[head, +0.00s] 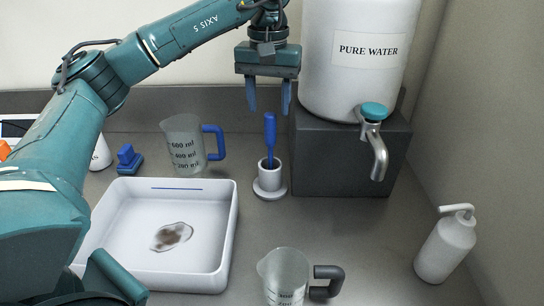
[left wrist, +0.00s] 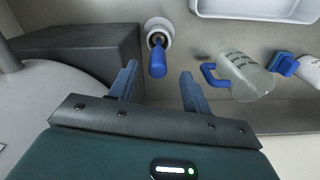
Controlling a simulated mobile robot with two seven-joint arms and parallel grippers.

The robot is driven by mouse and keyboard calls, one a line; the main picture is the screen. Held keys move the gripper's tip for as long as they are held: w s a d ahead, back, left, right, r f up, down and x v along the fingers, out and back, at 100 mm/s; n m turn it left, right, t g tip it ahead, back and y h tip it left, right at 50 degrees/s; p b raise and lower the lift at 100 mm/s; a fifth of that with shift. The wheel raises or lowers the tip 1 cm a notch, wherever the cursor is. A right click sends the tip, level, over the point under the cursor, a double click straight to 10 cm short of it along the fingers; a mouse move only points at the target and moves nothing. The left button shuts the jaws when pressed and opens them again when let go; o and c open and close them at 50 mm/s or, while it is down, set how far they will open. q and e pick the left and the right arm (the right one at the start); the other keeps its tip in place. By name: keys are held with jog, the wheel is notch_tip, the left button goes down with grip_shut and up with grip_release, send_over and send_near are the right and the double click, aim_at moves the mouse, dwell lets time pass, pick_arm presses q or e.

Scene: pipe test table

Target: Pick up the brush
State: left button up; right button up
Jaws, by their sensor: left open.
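The brush (head: 270,138) has a blue handle and stands upright in a small white round holder (head: 269,183) on the counter. Its lower end is hidden inside the holder. My left gripper (head: 269,108) is open and empty, fingers pointing down, around or just above the top of the handle in the head view. In the left wrist view the brush handle (left wrist: 157,62) lies beyond and between the two open fingertips of the left gripper (left wrist: 158,72), apart from both. My right gripper is not in view.
A white water tank (head: 360,85) on a dark block (head: 335,160) stands close to the right of the holder. A blue-handled beaker (head: 184,147) stands to the left. A white tray (head: 130,215), another beaker (head: 284,280) and a white pump bottle (head: 444,248) are around the counter.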

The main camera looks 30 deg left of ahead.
aim_at(271, 132)
pick_arm(q)
jog(key=shift+w+f+p, duration=0.15)
jog(key=shift+f+p, duration=0.15)
jog(key=shift+f, duration=1.7)
jog(key=shift+w+f+p, duration=0.15)
jog(key=shift+f+p, duration=0.15)
jog(key=shift+f, duration=1.65)
grip_shut()
